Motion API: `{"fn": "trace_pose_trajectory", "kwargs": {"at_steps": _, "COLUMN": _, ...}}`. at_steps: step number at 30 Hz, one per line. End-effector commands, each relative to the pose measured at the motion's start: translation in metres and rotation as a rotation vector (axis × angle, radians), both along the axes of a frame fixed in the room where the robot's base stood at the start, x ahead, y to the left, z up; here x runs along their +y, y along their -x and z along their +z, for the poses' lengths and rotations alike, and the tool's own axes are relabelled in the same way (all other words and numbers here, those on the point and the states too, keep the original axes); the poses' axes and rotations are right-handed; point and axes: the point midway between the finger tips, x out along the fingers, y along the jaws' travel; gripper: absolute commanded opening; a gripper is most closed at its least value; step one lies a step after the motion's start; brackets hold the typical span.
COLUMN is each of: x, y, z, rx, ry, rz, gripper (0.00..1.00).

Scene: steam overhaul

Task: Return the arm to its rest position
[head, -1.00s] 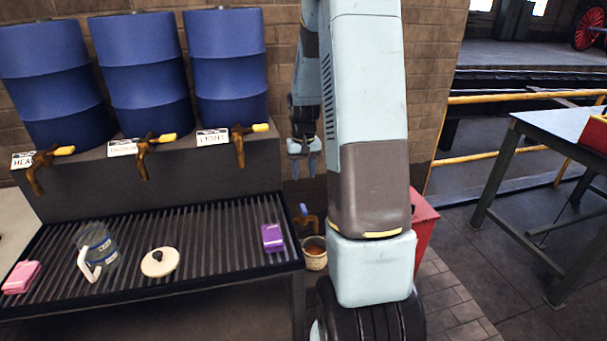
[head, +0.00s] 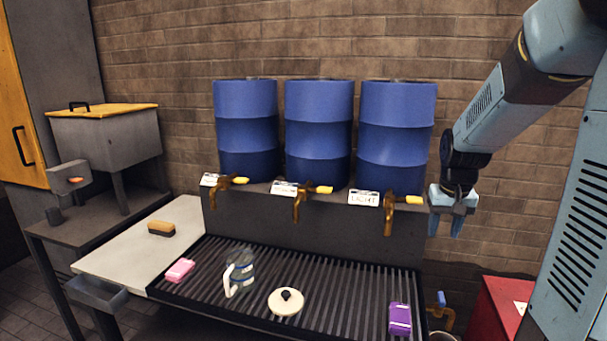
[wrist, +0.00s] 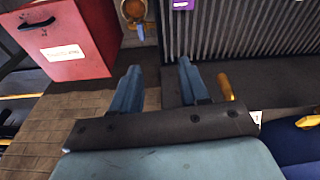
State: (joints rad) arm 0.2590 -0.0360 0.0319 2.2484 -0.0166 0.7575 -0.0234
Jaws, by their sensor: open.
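My gripper (head: 456,226) hangs at the right in the head view, pointing down beside the rightmost blue drum. It is open, and nothing shows between its fingers. In the wrist view my gripper (wrist: 160,88) has its two blue fingers apart, with paved floor and the edge of the slatted bench beyond them. My arm rises from the gripper to the upper right of the head view.
Three blue drums (head: 320,135) with brass taps stand behind the slatted bench (head: 345,295). A glass jug (head: 241,268), a cream lid (head: 286,302), a pink block (head: 180,270) and a purple block (head: 400,318) rest on it. A red box (wrist: 70,45) stands on the floor.

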Motion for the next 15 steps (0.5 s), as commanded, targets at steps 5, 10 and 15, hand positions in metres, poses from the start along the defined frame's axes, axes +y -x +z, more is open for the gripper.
{"fn": "trace_pose_trajectory", "kwargs": {"at_steps": 5, "x": 0.025, "y": 0.031, "z": 0.035, "rx": -0.061, "ry": 0.013, "rz": 0.037, "gripper": 0.45}}
{"fn": "trace_pose_trajectory", "kwargs": {"at_steps": 10, "x": 0.046, "y": 0.062, "z": 0.061, "rx": -0.114, "ry": 0.020, "rz": 0.070, "gripper": 0.45}}
{"fn": "trace_pose_trajectory", "kwargs": {"at_steps": 15, "x": 0.064, "y": 0.096, "z": 0.082, "rx": -0.168, "ry": 0.023, "rz": 0.101, "gripper": 0.45}}
